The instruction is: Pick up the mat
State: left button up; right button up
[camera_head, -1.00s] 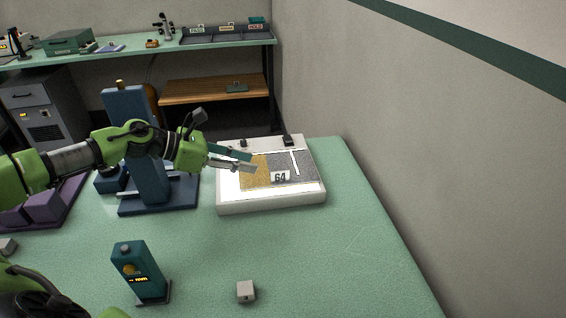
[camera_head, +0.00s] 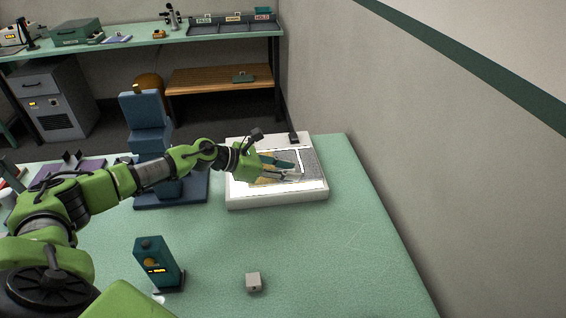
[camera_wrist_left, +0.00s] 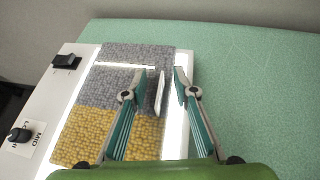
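The mat, with a yellow part and a grey part, lies on a white light box (camera_head: 240,200); its yellow part (camera_wrist_left: 105,132) and grey part (camera_wrist_left: 108,88) show in the left wrist view. A small upright white tab (camera_wrist_left: 160,93) stands at the mat's right edge; it bore "64" in the earlier head view. My left gripper (camera_wrist_left: 157,85) is open over the mat, its fingers on either side of the tab, apart from it. In the head view, the left gripper (camera_head: 298,171) hides much of the mat. My right gripper is not in view.
A blue stand (camera_head: 150,130) rises left of the light box. A teal device (camera_head: 157,262) and a small grey block (camera_head: 254,282) stand in front. The green table (camera_head: 330,250) is clear at the right, up to the wall.

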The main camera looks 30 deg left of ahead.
pick_arm(q)
jog(key=shift+w+d+f, duration=0.25)
jog(key=shift+w+d, duration=0.05)
grip_shut()
